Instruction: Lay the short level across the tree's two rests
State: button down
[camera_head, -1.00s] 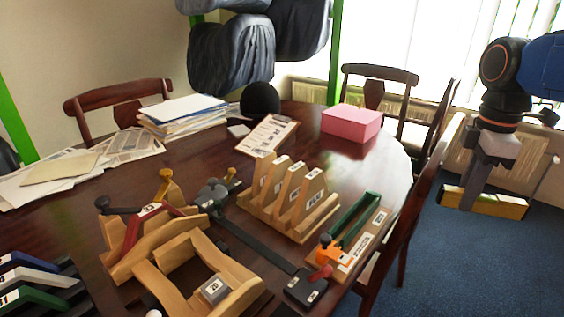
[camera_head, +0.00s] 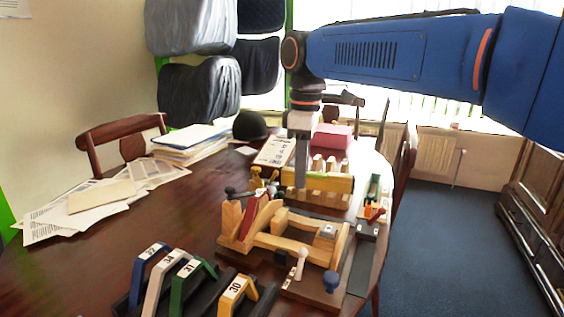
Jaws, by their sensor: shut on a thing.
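My gripper (camera_head: 301,178) hangs down from the blue arm at upper centre and is shut on the short level (camera_head: 330,183), a yellow bar. The level is held crosswise, roughly horizontal, and shows in front of the wooden slotted rack. The wooden tree (camera_head: 322,251), a frame with curved pieces and a grey numbered block, stands on the table nearer to me, below the level in the picture. The level appears apart from the tree. I cannot tell for sure which parts of the tree are its two rests.
Several coloured numbered arches (camera_head: 182,275) stand at the front left. The slotted rack (camera_head: 335,203) is behind the tree. A white-handled tool (camera_head: 300,262) and a blue knob (camera_head: 331,281) are by the tree's front. Papers (camera_head: 100,196) lie at the left; the table between is clear.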

aim_at(292, 186)
jog(key=r, duration=0.1)
jog(key=a+r+m, duration=0.2)
jog(key=shift+s, duration=0.25)
jog(key=shift+w+f, duration=0.1)
jog(key=shift+f, duration=3.65)
jog(key=shift+a+f, duration=0.1)
jog(key=shift+f, duration=1.75)
jog(key=c, duration=1.2)
grip_release()
jog(key=shift+r, duration=2.5)
